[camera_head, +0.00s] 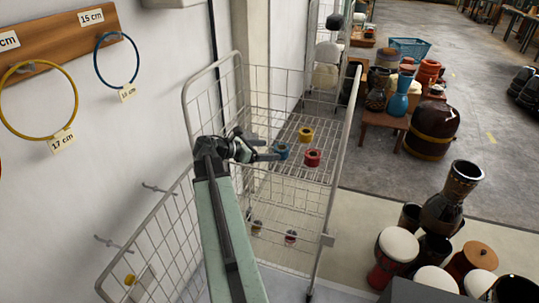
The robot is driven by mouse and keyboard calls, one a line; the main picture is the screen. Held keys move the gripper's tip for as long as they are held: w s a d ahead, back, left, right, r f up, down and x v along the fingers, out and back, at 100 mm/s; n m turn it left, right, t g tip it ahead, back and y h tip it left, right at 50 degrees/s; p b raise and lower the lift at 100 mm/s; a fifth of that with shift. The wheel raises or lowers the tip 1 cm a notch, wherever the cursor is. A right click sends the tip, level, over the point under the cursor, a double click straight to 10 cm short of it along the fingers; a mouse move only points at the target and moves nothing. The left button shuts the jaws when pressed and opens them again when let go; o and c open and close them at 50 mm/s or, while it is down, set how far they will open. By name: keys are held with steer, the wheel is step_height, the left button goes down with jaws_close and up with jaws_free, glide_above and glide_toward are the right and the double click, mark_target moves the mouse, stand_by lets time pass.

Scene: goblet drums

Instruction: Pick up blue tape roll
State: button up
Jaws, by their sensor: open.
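The blue tape roll (282,151) sits on the upper wire shelf (294,171) of a metal rack. A yellow tape roll (306,134) lies behind it and a red tape roll (312,157) lies to its right on the same shelf. My gripper (275,151) is at the end of my pale green arm, at the left side of the shelf. Its fingers are open and point right towards the blue roll, overlapping its left side in this view. Whether they touch the roll, I cannot tell.
The rack has wire side panels (208,101) and a right post (338,170) close around the shelf. More small rolls (290,237) sit on a lower level. Goblet drums (442,200) stand on the floor to the right. Wall hooks and hoops (116,60) are at the left.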

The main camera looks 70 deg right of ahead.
mark_target(283, 150)
steer(key=shift+s+d, duration=0.1)
steer(key=shift+s, duration=0.05)
steer(key=shift+b+x, duration=0.45)
steer(key=shift+x, duration=0.7)
steer(key=b+x, duration=0.1)
steer(key=x, duration=0.4)
steer(key=shift+s+r, duration=0.1)
steer(key=shift+r, duration=0.05)
steer(key=c, duration=1.5)
